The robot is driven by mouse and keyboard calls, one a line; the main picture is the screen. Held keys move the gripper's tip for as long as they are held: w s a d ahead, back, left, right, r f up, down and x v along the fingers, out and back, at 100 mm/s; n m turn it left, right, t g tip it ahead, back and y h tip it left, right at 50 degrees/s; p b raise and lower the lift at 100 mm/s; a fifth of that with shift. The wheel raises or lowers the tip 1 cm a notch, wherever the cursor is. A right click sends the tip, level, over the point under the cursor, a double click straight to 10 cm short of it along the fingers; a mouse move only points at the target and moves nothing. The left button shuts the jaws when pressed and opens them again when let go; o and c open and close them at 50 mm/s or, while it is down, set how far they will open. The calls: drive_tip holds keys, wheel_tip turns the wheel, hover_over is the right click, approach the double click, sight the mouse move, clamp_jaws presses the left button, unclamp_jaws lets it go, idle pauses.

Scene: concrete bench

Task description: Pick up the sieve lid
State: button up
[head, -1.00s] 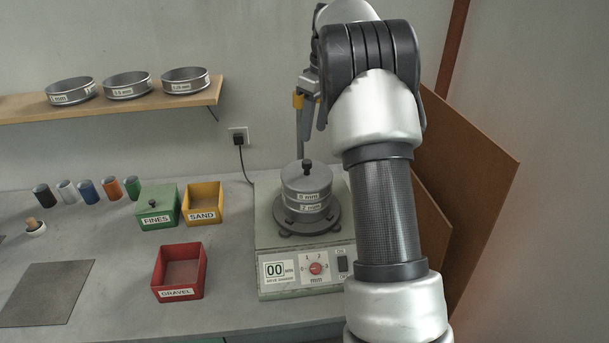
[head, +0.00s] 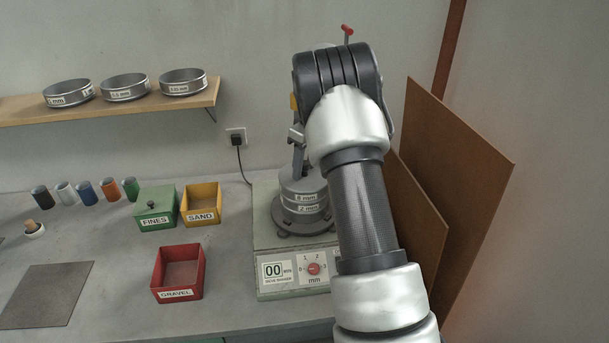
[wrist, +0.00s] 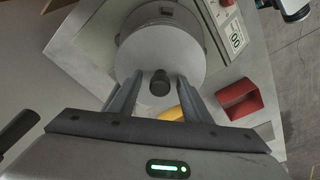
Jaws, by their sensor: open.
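The sieve lid (wrist: 160,50) is a flat grey disc with a black knob (wrist: 159,83) at its centre. In the head view the lid (head: 302,182) sits on top of the sieve stack (head: 305,205) on the shaker, partly covered by my arm. My gripper (wrist: 160,76) is open, with one finger on each side of the knob in the wrist view. In the head view the gripper (head: 298,158) hangs just over the lid and hides the knob. I cannot tell whether the fingers touch it.
The shaker (head: 275,240) stands on the bench. Left of it are green FINES (head: 157,221), yellow SAND (head: 202,218) and red GRAVEL (head: 179,295) boxes. Several sieves (head: 125,92) stand on the wall shelf (head: 165,104). Brown boards (head: 455,170) lean at the right.

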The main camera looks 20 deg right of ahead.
clamp_jaws()
